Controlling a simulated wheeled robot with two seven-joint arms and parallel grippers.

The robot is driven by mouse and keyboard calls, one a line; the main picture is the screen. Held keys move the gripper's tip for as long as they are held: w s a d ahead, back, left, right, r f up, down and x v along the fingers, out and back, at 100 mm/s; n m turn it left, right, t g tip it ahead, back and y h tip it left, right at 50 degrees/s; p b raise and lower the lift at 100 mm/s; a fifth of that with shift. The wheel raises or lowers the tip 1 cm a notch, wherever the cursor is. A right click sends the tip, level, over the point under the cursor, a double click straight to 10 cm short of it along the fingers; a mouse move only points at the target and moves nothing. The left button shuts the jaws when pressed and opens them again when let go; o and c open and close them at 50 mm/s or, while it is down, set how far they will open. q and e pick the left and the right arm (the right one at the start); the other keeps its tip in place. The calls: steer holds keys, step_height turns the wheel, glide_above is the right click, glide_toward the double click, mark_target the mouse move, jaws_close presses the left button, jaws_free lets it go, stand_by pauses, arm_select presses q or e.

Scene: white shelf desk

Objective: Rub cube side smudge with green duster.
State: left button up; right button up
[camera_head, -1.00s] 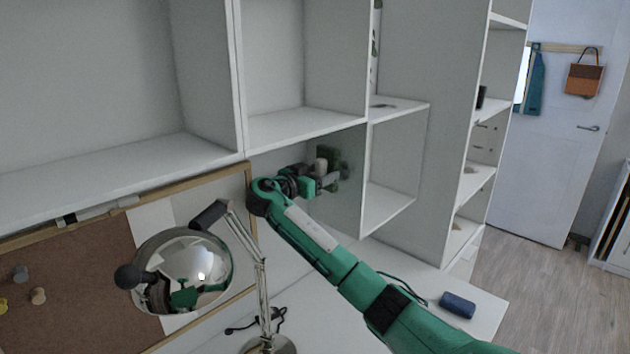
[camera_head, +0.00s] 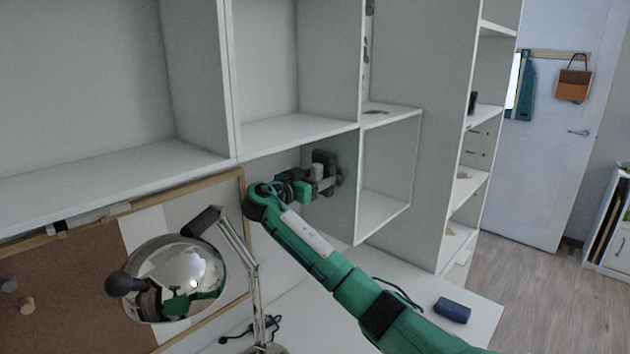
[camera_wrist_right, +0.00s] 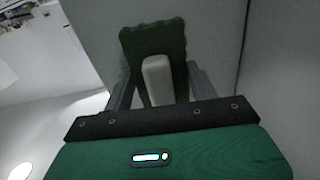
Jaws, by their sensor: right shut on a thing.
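My right gripper (camera_head: 327,181) is shut on the pale handle (camera_wrist_right: 157,78) of the green duster (camera_wrist_right: 153,38). In the head view the duster's dark green pad (camera_head: 325,158) is upright against or very close to the grey side panel (camera_head: 343,215) of the shelf cube; exact contact cannot be told. A faint dark smudge (camera_head: 339,177) shows on that panel just right of the fingertips. The pad and gripper may hide part of it. My left gripper is in neither view.
A desk lamp with a shiny round shade (camera_head: 175,275) stands left of my right arm. A framed cork board (camera_head: 70,290) leans behind it. A blue case (camera_head: 452,309) lies on the white desk at right. Shelf boards (camera_head: 300,130) run just above the gripper.

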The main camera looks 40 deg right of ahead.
steer(key=shift+w+d+b, duration=0.1)
steer(key=shift+d+b, duration=0.25)
steer(key=shift+d, duration=0.35)
